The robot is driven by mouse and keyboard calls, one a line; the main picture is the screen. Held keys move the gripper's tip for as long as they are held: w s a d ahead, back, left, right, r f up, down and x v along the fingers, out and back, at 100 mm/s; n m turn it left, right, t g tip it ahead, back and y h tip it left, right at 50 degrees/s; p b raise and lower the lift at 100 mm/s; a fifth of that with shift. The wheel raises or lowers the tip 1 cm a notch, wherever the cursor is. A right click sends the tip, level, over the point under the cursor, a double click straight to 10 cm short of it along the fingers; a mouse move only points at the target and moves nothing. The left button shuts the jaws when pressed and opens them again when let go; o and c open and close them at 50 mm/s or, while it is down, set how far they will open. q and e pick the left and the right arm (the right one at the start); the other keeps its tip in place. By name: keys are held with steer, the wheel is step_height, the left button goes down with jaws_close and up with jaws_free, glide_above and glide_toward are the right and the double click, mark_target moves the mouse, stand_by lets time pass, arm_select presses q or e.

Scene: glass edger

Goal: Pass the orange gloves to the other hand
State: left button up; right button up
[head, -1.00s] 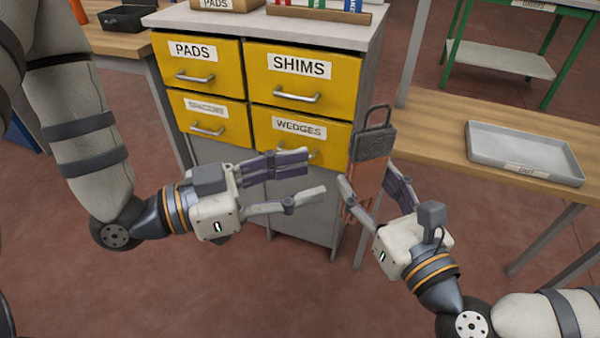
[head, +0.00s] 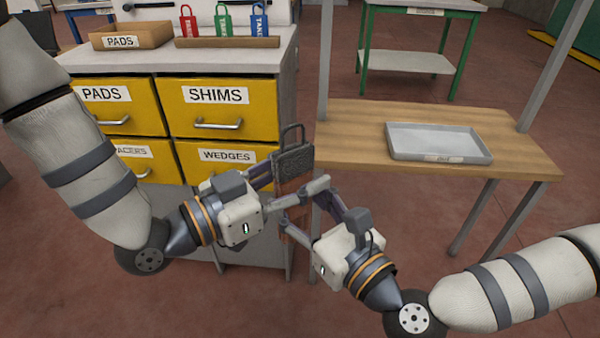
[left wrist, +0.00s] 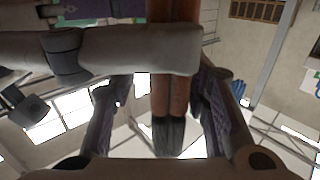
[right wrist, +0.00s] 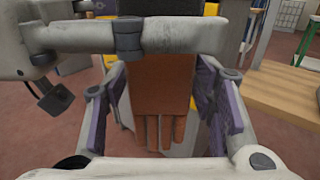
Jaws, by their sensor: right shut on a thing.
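The orange gloves (head: 293,189), with a dark grey cuff and a loop at the top, hang upright between my two grippers in the head view. My right gripper (head: 304,208) is shut on them from the lower right. My left gripper (head: 290,183) is higher, with its fingers apart on either side of the gloves. In the left wrist view the gloves (left wrist: 175,95) stand edge-on between the open fingers, with a gap on the left side. In the right wrist view their orange face (right wrist: 160,100) fills the space between the fingers. The left gripper's finger partly hides them.
A cabinet with yellow drawers (head: 222,107) stands behind the left gripper. A grey tray (head: 438,142) lies on the wooden table (head: 350,130) at the right. A wooden PADS box (head: 130,36) and colored padlock-shaped tags (head: 223,22) are on the cabinet top.

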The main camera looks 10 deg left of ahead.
arm_select(q)
steer(key=shift+d, duration=0.1)
jaws_close()
steer(key=shift+s, duration=0.1)
arm_select(e)
steer(key=o, duration=1.2)
steer(key=shift+o, duration=0.2)
steer(key=v, duration=0.8)
steer(key=s+f+n+g+h, duration=0.4)
steer(key=s+f+n+g, duration=0.6)
steer(key=s+f+n, duration=0.75)
steer(key=s+d+f+n+g+h, duration=0.2)
steer(key=s+d+f+n+h, duration=0.1)
steer(key=d, duration=0.8)
steer(key=s+d+f+n+g+h, duration=0.3)
steer(key=d+f+n+h, duration=0.2)
steer(key=d, duration=0.6)
steer(key=shift+s+f+n, duration=0.2)
steer(key=shift+f+n, duration=0.05)
steer(key=shift+n, duration=0.6)
